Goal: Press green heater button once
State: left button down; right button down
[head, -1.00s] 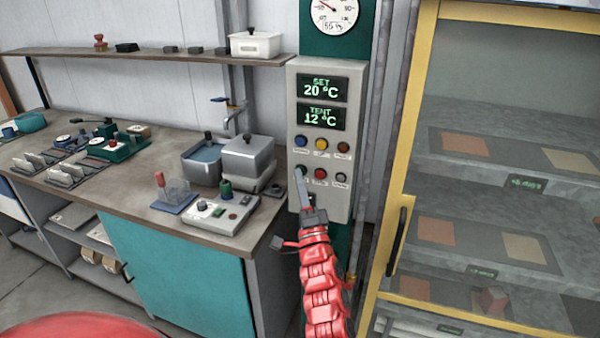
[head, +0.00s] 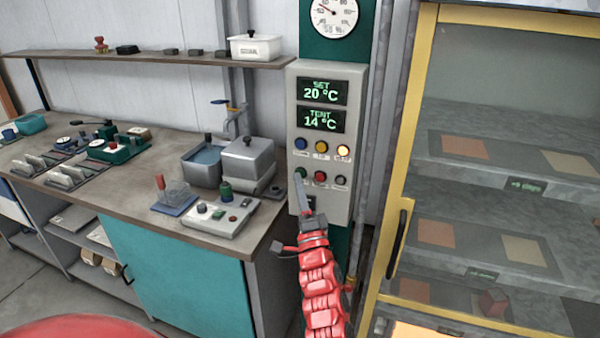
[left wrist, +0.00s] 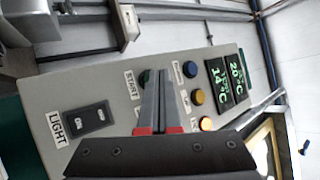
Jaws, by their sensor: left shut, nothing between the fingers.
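The grey control box (head: 352,110) stands upright on a teal post. Its green button (head: 301,173) is at the left of the lower button row, and in the left wrist view the green button (left wrist: 145,77) shows beside the START label. My left gripper (head: 299,184) is shut and empty, its fingertips just at or below the green button. In the left wrist view the fingertips of my left gripper (left wrist: 160,74) lie right beside the button and partly cover it. I cannot tell whether they touch it. My right gripper is not in view.
A red button (head: 320,177) and a dark one (head: 340,181) sit close to the right. The rightmost lamp (head: 343,150) is lit. The display (head: 321,119) reads 14 °C. A light switch (left wrist: 87,120) is below. A yellow-framed cabinet (head: 412,150) stands right, a workbench (head: 140,190) left.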

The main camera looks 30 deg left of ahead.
pick_arm(q)
jog(key=shift+s+d+r, duration=0.1)
jog(key=shift+s, duration=0.3)
jog(key=s+p, duration=0.1)
jog(key=s, duration=0.1)
jog(key=s+d+p, duration=0.1)
jog(key=s+p, duration=0.1)
jog(key=shift+s+d, duration=0.1)
jog(key=shift+s, duration=0.3)
dwell(0.6)
